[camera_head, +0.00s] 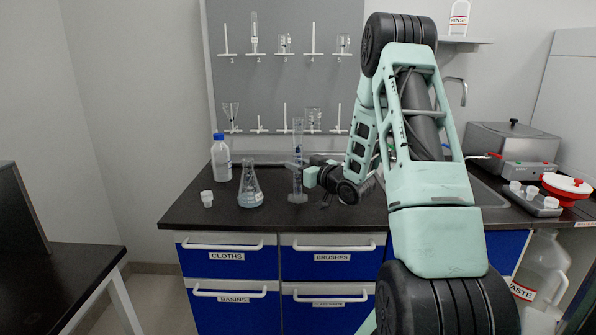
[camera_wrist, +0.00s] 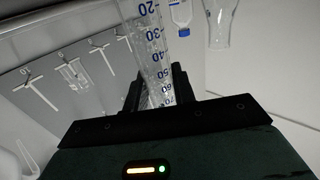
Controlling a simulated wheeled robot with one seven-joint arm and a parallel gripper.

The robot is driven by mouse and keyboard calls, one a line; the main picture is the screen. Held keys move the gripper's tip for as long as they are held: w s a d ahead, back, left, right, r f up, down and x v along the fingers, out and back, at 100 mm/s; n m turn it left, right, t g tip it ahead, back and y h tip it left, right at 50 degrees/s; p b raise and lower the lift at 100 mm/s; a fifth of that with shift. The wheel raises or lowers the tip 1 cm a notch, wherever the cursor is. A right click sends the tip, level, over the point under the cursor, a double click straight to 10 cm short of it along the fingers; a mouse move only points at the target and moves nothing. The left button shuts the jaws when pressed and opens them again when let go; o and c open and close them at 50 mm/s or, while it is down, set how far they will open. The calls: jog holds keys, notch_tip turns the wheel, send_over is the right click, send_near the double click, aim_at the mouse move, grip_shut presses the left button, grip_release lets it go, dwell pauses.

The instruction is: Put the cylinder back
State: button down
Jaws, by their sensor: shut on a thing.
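The clear graduated cylinder (camera_head: 298,145) is upright above the black counter beside the flask; its base shows near the counter top, and I cannot tell whether it touches. My gripper (camera_head: 300,176) comes in from the right and is shut on the cylinder's body below its middle. In the wrist view the cylinder's scale (camera_wrist: 148,35) runs up between the two dark fingers (camera_wrist: 158,92) of my gripper. The grey peg board (camera_head: 285,95) on the back wall has two rows of white pegs, some with glassware on them.
A conical flask (camera_head: 250,188) with liquid stands just left of the cylinder. A blue-capped bottle (camera_head: 221,160) and a small white cup (camera_head: 207,199) stand further left. A sink (camera_head: 487,195) and a metal bath (camera_head: 500,145) are to the right. The front left counter (camera_head: 190,212) is mostly clear.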

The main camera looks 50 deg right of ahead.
jog(key=shift+f, duration=0.65)
jog(key=shift+f, duration=0.2)
jog(key=c, duration=1.1)
grip_release()
jog(key=shift+c, duration=0.2)
jog(key=shift+r, duration=0.15)
